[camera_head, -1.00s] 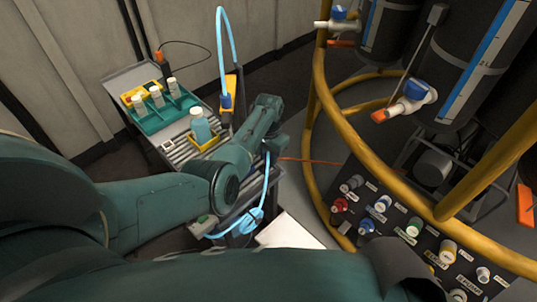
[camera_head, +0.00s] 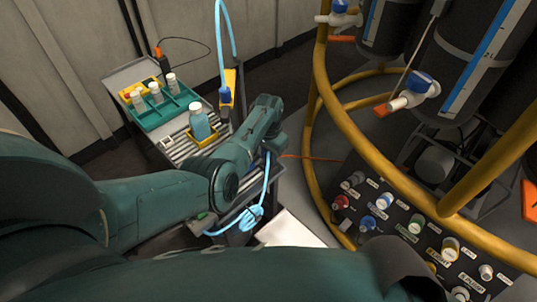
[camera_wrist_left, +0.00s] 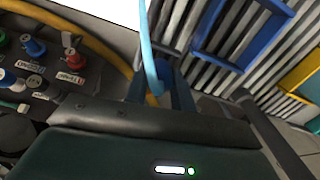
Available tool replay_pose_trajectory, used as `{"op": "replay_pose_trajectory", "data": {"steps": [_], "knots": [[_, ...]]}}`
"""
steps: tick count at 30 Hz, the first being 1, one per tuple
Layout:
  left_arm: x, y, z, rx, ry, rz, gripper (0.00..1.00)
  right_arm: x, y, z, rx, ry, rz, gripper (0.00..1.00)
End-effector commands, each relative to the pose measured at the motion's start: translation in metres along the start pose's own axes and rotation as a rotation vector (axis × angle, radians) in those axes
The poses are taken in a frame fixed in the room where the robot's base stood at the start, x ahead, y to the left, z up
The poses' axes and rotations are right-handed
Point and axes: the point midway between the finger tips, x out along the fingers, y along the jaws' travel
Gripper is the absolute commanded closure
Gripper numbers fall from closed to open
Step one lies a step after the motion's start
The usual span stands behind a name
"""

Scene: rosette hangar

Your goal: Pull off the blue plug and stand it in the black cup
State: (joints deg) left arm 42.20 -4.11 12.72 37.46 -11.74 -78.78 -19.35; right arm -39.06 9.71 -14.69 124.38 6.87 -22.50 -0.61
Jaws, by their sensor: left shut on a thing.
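My left gripper (camera_wrist_left: 158,92) is shut on a light-blue hose (camera_wrist_left: 147,35); a darker blue part shows between the fingers. I cannot tell whether it is the end plug. In the head view, the hose (camera_head: 267,168) hangs below my left wrist to a blue coil (camera_head: 247,217); the fingers are hidden behind the arm. Another blue plug (camera_head: 225,96) with a light-blue hose sits at a yellow block (camera_head: 231,80). I cannot make out the black cup. My right gripper is not in view.
A yellow rail (camera_head: 345,119) curves around dark tanks at right. Below it is a dark panel with coloured, labelled fittings (camera_head: 415,225). A white sheet (camera_head: 289,229) lies nearby.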

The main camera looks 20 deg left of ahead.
Motion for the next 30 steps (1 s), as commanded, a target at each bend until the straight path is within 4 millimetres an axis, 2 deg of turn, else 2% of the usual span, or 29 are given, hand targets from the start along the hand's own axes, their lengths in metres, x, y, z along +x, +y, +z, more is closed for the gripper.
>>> {"op": "replay_pose_trajectory", "data": {"steps": [30], "knots": [[0.025, 0.0, 0.0, 0.001, -0.001, -0.001, 1.0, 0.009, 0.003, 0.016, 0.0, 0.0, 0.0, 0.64]]}}
